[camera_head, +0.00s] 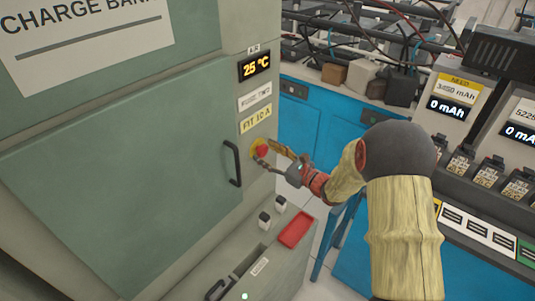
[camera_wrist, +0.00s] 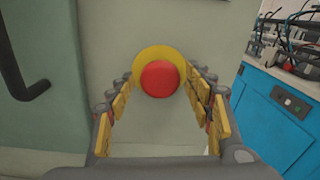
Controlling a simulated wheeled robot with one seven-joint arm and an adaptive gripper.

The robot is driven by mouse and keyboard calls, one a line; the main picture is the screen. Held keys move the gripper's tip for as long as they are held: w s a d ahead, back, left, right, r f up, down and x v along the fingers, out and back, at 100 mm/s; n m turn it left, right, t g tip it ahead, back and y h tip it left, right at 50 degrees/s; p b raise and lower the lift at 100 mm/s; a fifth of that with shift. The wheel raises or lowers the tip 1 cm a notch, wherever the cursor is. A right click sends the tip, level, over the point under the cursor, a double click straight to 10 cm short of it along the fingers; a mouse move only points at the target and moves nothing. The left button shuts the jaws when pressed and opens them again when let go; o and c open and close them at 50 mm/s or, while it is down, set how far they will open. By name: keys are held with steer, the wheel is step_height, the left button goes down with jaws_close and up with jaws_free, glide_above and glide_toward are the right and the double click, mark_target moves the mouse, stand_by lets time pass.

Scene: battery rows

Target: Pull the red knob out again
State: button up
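The red knob (camera_wrist: 160,78) sits on a yellow round plate (camera_wrist: 146,56) on the front of the grey-green cabinet (camera_wrist: 205,25). In the head view the red knob (camera_head: 262,149) is partly hidden by my gripper (camera_head: 273,156), below the "FIT 10 A" label. My gripper also shows in the wrist view (camera_wrist: 160,95), with its yellow-padded fingers apart, one on each side of the knob. A gap shows between the knob and each finger, so it looks open and empty. How far the knob stands out from its plate is hard to tell.
A black door handle (camera_head: 232,163) is just left of the knob. Below are a ledge with a red tray (camera_head: 295,230) and two small pale blocks. A display (camera_head: 254,66) reads 25 °C. A blue bench (camera_head: 310,125) with cables and charging units stands to the right.

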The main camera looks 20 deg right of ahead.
jaws_close()
stand_by(0.5)
